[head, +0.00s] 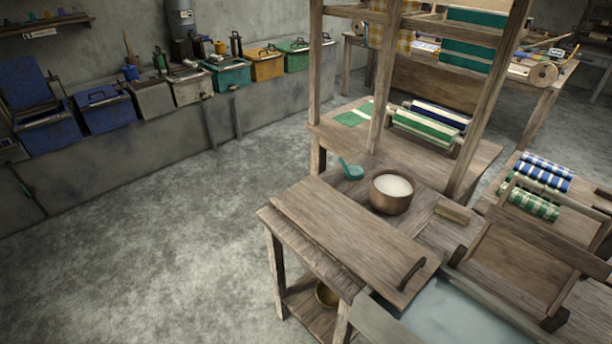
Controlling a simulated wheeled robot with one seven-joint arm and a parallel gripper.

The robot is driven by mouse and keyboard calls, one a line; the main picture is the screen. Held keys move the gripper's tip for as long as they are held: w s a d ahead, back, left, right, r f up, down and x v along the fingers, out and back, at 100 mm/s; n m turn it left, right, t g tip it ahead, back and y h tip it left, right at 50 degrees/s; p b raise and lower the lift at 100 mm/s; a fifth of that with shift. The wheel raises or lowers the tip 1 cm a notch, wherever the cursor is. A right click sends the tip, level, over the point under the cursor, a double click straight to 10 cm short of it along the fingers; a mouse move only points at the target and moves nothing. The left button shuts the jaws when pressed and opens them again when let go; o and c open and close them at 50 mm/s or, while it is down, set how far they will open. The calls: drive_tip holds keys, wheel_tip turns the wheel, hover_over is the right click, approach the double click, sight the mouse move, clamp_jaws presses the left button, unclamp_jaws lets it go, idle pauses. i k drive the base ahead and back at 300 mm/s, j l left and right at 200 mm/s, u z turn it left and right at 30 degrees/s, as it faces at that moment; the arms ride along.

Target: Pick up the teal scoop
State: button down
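The teal scoop (354,172) lies on the wooden loom bench, just left of a brown bowl (391,196) filled with something white. Its round cup rests on the wood and its thin handle points up and to the left. The scoop and the bowl look close together but apart. My gripper is not in the head view.
A wooden board with a dark handle (350,235) lies in front of the bowl. A small wooden block (453,212) sits right of it. Loom posts (380,85) rise behind the scoop. The floor (170,240) at left is clear.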

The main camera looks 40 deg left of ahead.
sight(353, 171)
drive_tip(key=u, duration=0.85)
drive_tip(key=i+j+u, duration=0.1)
drive_tip(key=i+j, duration=0.15)
drive_tip(key=i, duration=0.15)
drive_tip(key=i+j, duration=0.25)
drive_tip(key=i, duration=0.2)
drive_tip(key=i+j+u, duration=0.15)
drive_tip(key=i, duration=0.25)
drive_tip(key=i+j+u, duration=0.1)
drive_tip(key=i+j, duration=0.15)
drive_tip(key=i, duration=0.2)
drive_tip(key=i+j, duration=0.15)
drive_tip(key=i, duration=0.3)
drive_tip(key=j+u, duration=0.05)
